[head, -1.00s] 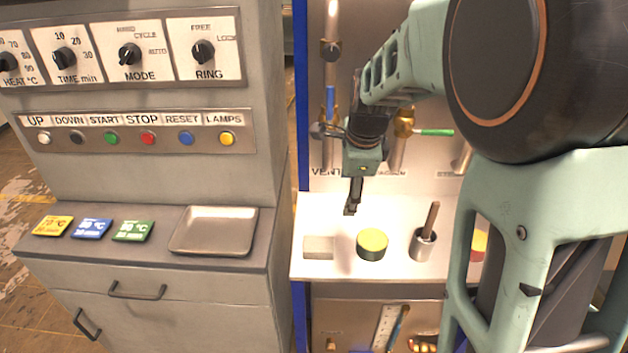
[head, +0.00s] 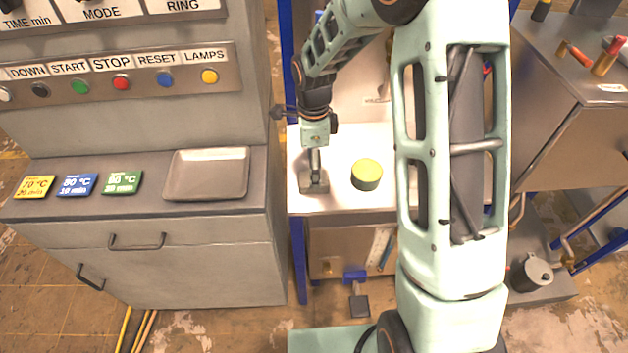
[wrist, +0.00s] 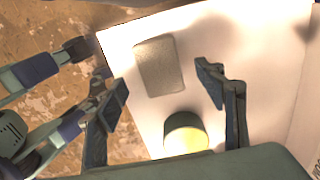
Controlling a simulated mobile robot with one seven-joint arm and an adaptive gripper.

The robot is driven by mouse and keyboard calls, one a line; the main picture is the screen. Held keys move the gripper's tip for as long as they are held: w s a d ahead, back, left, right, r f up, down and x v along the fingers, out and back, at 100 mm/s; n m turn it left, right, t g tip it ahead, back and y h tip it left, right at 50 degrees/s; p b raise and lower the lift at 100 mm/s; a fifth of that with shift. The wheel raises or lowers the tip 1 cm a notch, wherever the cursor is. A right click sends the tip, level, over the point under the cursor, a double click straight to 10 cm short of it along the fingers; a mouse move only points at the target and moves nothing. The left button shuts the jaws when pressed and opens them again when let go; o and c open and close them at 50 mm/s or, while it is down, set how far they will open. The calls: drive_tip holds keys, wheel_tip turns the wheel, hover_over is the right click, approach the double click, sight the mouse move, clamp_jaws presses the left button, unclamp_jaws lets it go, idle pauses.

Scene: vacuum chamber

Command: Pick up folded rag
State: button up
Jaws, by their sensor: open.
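The folded rag is a flat grey rectangle (wrist: 160,66) lying on the white shelf top (wrist: 228,90), near its corner. In the head view the rag (head: 305,182) is at the shelf's left front, partly covered by my gripper (head: 315,180). In the wrist view my gripper (wrist: 164,80) is open, its two fingers spread wide and nothing between them held. The rag appears beyond and between the fingertips, apparently below them. The exact height gap cannot be told.
A round tin with a yellow-green top (head: 366,174) stands right of the rag; it also shows close to the fingers in the wrist view (wrist: 186,134). A grey cabinet with a metal tray (head: 206,174) and coloured cards (head: 76,186) is at left.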

drive_tip(key=shift+f+p, duration=0.4)
drive_tip(key=shift+f, duration=2)
drive_tip(key=c, duration=1.2)
drive_tip(key=shift+o, duration=0.2)
drive_tip(key=shift+r, duration=0.1)
drive_tip(key=shift+r, duration=0.6)
drive_tip(key=s+a+r+b, duration=0.2)
drive_tip(key=s+r, duration=0.9)
drive_tip(key=s, duration=0.3)
drive_tip(key=shift+r, duration=0.3)
